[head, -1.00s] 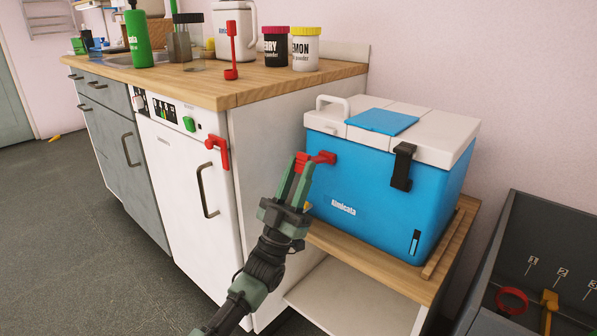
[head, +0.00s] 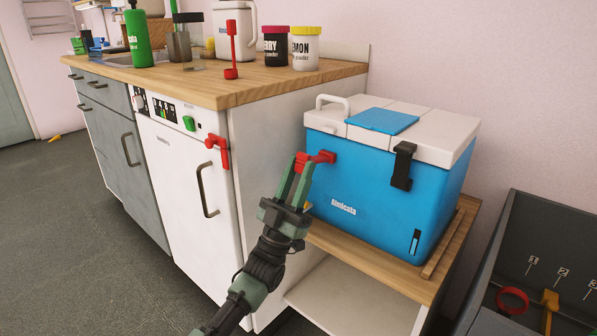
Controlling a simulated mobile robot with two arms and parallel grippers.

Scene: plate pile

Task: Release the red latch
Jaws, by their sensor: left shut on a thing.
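The blue cooler box (head: 365,187) with a white lid (head: 437,130) stands on a low wooden stand. A red latch (head: 321,157) is at the left of its front, just below the lid, and sticks out toward my gripper. My left gripper (head: 298,162) reaches up from below and is shut on this red latch; its fingers hide part of it. A black latch (head: 402,165) hangs down at the right of the cooler's front, against the lid and body. The lid looks closed. My right gripper is not in view.
A white appliance (head: 180,175) left of my arm has another red handle-like part (head: 218,150). The wooden counter (head: 240,87) holds jars, a green bottle (head: 138,38) and a red upright tool (head: 231,50). A dark bin (head: 540,235) stands at the right.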

